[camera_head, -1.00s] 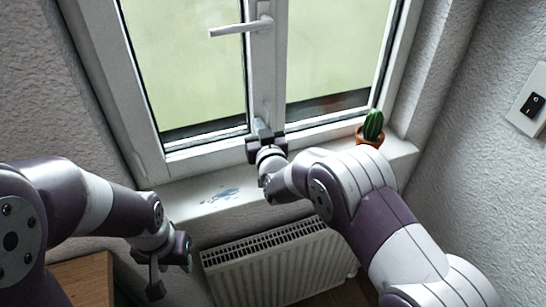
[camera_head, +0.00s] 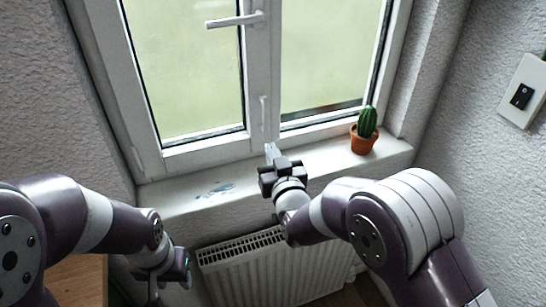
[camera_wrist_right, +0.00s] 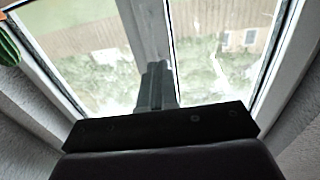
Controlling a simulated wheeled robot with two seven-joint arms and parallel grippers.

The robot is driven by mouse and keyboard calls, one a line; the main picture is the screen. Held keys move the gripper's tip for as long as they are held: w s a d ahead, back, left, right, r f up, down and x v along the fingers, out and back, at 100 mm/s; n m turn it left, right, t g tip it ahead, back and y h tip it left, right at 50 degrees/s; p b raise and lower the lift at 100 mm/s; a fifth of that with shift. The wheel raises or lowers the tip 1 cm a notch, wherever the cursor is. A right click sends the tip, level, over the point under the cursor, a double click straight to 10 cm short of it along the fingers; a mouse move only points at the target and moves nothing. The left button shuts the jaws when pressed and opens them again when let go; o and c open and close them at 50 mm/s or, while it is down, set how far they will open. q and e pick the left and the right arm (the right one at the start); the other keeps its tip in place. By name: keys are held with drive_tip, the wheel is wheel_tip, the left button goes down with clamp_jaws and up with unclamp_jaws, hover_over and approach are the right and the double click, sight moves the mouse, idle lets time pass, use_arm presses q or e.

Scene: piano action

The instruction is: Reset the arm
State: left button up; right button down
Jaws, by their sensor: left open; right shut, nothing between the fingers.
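My right arm (camera_head: 375,225) reaches in from the lower right. Its gripper (camera_head: 271,152) is shut and empty, above the window sill near the middle post of the window. In the right wrist view the shut fingers (camera_wrist_right: 155,86) point at the window, with nothing between them. My left arm (camera_head: 75,215) comes in from the left. Its gripper (camera_head: 153,297) hangs low at the bottom edge beside the radiator, its fingers partly cut off, and it is open.
The window (camera_head: 262,60) has a handle (camera_head: 236,20) at the top. A potted cactus (camera_head: 365,131) stands on the right of the sill (camera_head: 190,199). A radiator (camera_head: 265,272) is below. A light switch (camera_head: 522,95) is on the right wall. A wooden surface (camera_head: 82,280) lies at lower left.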

drive_tip(key=shift+s+f, duration=0.1)
drive_tip(key=shift+f, duration=0.05)
drive_tip(key=s+d+f+g, duration=0.2)
drive_tip(key=s+f+g, duration=0.55)
drive_tip(key=f, duration=0.35)
drive_tip(key=s+d+m+g+h, duration=0.2)
drive_tip(key=s+d+g+h, duration=0.2)
drive_tip(key=s+d+g, duration=0.4)
drive_tip(key=s+d, duration=0.6)
drive_tip(key=s, duration=0.2)
drive_tip(key=shift+g, duration=0.35)
